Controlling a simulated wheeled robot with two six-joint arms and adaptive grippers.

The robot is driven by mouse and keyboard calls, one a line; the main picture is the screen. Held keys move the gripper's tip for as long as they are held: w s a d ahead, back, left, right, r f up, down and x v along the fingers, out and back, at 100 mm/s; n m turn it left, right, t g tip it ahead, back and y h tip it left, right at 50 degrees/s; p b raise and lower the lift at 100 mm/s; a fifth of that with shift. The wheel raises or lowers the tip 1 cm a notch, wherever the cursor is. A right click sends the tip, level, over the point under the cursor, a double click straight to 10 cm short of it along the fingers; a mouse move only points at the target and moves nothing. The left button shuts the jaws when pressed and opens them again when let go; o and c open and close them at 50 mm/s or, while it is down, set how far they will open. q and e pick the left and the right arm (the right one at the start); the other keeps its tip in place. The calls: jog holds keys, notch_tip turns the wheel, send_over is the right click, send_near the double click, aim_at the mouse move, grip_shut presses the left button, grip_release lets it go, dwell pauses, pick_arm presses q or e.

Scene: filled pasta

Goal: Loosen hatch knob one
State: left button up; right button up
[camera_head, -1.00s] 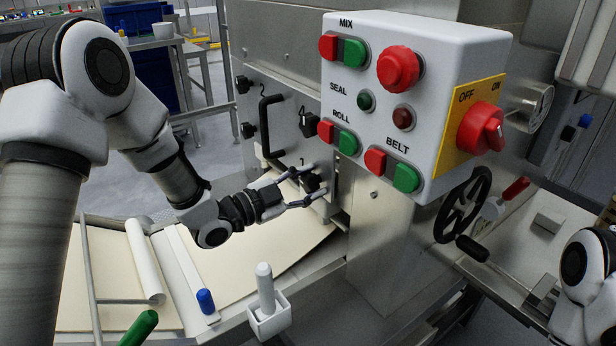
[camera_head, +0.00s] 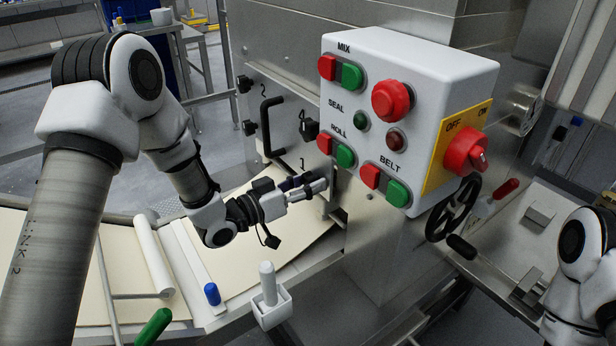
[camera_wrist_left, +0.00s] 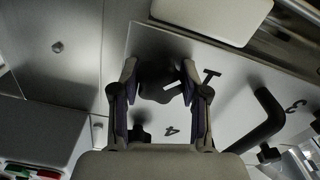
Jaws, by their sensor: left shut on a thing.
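The hatch (camera_head: 285,110) is a flat steel plate with a black bar handle (camera_head: 268,125) and black knobs near its corners. My left gripper (camera_head: 318,184) is at the lower right knob, by the label "1", and its fingers hide most of that knob in the head view. In the left wrist view, dark hatch knob one (camera_wrist_left: 157,80) sits between the two fingertips of my left gripper (camera_wrist_left: 158,75), which is shut on it. The knob is against the plate. My right gripper is out of view.
A white control box (camera_head: 405,110) with red and green buttons juts out right of the hatch, close to my left gripper. Another hatch knob (camera_head: 311,129) is just above. Dough sheet (camera_head: 125,260) and a white holder (camera_head: 270,308) lie below.

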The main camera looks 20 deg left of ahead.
pick_arm(q)
jog(key=n+p, duration=0.2)
jog(key=n, duration=0.3)
jog(key=shift+n, duration=0.3)
dwell(0.4)
jog(key=o, duration=1.1)
jog(key=shift+o, duration=0.2)
jog(key=v, duration=1.2)
jog(key=shift+f, duration=0.1)
